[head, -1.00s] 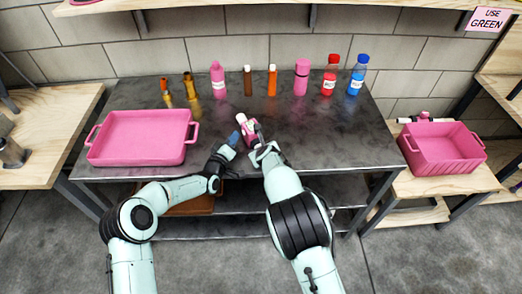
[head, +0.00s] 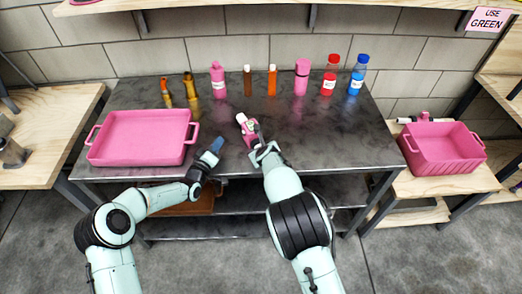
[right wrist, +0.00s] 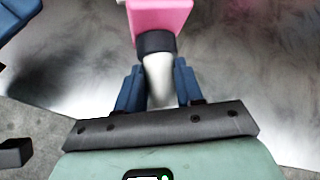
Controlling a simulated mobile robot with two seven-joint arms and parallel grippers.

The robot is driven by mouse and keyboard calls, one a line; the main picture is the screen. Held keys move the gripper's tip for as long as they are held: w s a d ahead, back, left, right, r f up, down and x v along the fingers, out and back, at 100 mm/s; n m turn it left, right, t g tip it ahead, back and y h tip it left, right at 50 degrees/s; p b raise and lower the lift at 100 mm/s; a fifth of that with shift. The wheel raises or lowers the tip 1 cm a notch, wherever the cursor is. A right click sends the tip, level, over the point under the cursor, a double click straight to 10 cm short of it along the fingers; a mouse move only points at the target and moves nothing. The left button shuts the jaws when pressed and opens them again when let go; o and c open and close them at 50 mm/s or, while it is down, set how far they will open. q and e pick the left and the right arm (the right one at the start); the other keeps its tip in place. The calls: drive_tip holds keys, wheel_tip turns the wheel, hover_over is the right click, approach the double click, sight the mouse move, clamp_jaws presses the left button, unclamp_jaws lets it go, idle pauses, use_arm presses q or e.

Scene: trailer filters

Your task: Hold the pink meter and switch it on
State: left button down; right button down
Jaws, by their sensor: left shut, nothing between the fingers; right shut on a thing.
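The pink meter (head: 249,131), with a white end, is held up over the front middle of the dark table. My right gripper (head: 260,147) is shut on it. In the right wrist view the pink body of the meter (right wrist: 160,18) is at the top, with a dark collar and a white part between the blue fingers of my right gripper (right wrist: 160,92). My left gripper (head: 217,144) is shut and empty, apart from the meter and to its left, near the table's front edge. I cannot tell whether the meter is on.
A pink tray (head: 138,158) sits on the table's left side. Several bottles stand in a back row, including a red one (head: 328,84) and a blue one (head: 355,84). A pink crate (head: 440,165) stands on a wooden bench at right. The table's right side is clear.

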drive_tip(key=shift+f, duration=0.1)
drive_tip(key=c, duration=0.6)
unclamp_jaws()
drive_tip(key=shift+c, duration=0.2)
